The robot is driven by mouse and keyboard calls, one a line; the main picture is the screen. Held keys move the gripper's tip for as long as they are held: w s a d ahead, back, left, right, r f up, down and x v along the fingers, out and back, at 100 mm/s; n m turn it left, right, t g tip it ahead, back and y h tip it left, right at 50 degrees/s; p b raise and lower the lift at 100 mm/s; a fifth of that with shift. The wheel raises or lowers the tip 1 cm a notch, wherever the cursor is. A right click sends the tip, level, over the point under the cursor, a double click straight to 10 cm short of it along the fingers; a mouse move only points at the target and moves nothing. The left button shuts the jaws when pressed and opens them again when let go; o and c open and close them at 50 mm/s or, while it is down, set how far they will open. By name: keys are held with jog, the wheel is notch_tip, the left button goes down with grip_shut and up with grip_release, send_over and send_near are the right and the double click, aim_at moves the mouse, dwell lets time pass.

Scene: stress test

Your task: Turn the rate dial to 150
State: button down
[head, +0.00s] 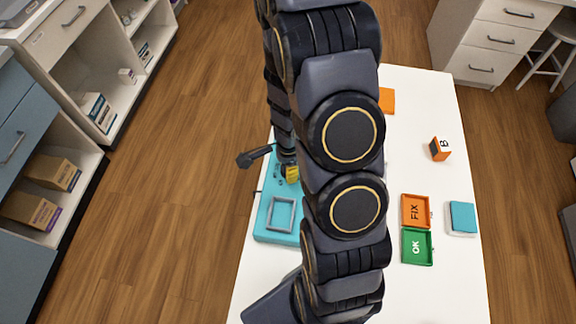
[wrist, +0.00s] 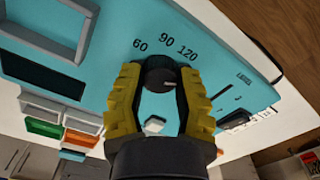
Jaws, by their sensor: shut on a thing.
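The rate dial (wrist: 158,74) is a dark round knob on a teal panel (wrist: 110,25), seen in the wrist view. The printed numbers 60, 90 and 120 show above it; no 150 is visible, and my right finger covers part of the panel there. A pale mark on the dial points right, toward that finger. My gripper (wrist: 157,82) has its yellow fingers on both sides of the dial, shut on it. In the head view, the yellow fingertips of my gripper (head: 291,174) are at the teal panel (head: 262,237); the dial is hidden there.
A white button-like block (wrist: 154,126) sits between my fingers, below the dial. A grey frame (head: 281,214) is on the panel. An orange FIX tray (head: 416,199), a green OK tray (head: 428,246), a teal-topped block (head: 462,217) and an orange B block (head: 440,150) stand right on the white table (head: 440,105).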

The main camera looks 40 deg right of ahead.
jog(key=shift+m, duration=0.6)
jog(key=c, duration=0.7)
grip_release()
jog(key=shift+o, duration=0.2)
notch_tip(320, 180, up, 12)
dwell(0.3)
